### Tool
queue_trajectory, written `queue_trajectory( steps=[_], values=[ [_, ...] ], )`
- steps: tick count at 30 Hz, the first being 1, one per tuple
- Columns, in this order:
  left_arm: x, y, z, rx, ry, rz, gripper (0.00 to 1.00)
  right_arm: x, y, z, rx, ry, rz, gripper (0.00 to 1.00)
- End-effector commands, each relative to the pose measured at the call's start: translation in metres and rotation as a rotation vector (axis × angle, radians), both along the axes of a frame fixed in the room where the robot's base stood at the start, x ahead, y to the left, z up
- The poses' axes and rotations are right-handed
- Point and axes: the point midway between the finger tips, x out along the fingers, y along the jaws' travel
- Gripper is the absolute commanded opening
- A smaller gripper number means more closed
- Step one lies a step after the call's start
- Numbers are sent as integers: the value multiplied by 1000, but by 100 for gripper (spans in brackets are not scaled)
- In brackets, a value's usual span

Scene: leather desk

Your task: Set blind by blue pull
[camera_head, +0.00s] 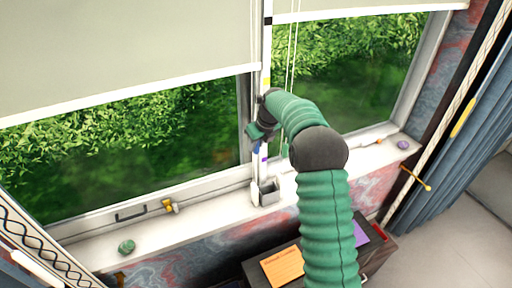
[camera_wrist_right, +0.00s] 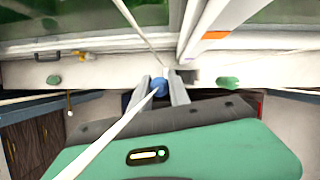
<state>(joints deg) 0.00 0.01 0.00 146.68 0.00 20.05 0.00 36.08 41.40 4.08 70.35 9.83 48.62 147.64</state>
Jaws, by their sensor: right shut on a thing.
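My right gripper (camera_head: 257,138) is at the post between the two windows and is shut on the blue pull (camera_wrist_right: 158,86), which sits between its fingers in the wrist view. A little of the blue pull (camera_head: 257,149) also shows below the gripper in the head view. A white cord runs past it in the wrist view. The left blind (camera_head: 120,50) hangs lower, with its white bottom bar slanting across the upper window. The right blind (camera_head: 350,6) is higher, with only its lower edge in view. My left gripper is not in view.
The white sill holds a small grey box (camera_head: 268,194), a green stone (camera_head: 126,247) and a purple stone (camera_head: 403,144). Thin cords (camera_head: 291,50) hang just right of the post. A dark cabinet with an orange sheet (camera_head: 283,267) stands below. A blue curtain (camera_head: 475,120) hangs at right.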

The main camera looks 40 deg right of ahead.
Motion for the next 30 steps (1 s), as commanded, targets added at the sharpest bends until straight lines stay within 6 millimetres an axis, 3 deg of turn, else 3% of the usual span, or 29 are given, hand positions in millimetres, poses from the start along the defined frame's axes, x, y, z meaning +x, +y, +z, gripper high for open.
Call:
queue_trajectory(
  steps=[1, 3, 12, 18, 29, 30],
  values=[
    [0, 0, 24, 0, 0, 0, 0, 2, -1, 30, -6, -8, 0, 0],
    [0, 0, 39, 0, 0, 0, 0, 2, -1, 49, -6, -8, -1, 0],
    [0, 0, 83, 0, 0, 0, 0, 2, -1, 106, -6, -8, -1, 0],
    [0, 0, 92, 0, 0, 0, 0, 2, -1, 118, -5, -7, -1, 0],
    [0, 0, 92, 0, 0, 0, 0, 1, -1, 117, -3, -5, -1, 0],
    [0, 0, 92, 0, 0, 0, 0, 1, -1, 117, -3, -5, -1, 25]
  ],
)
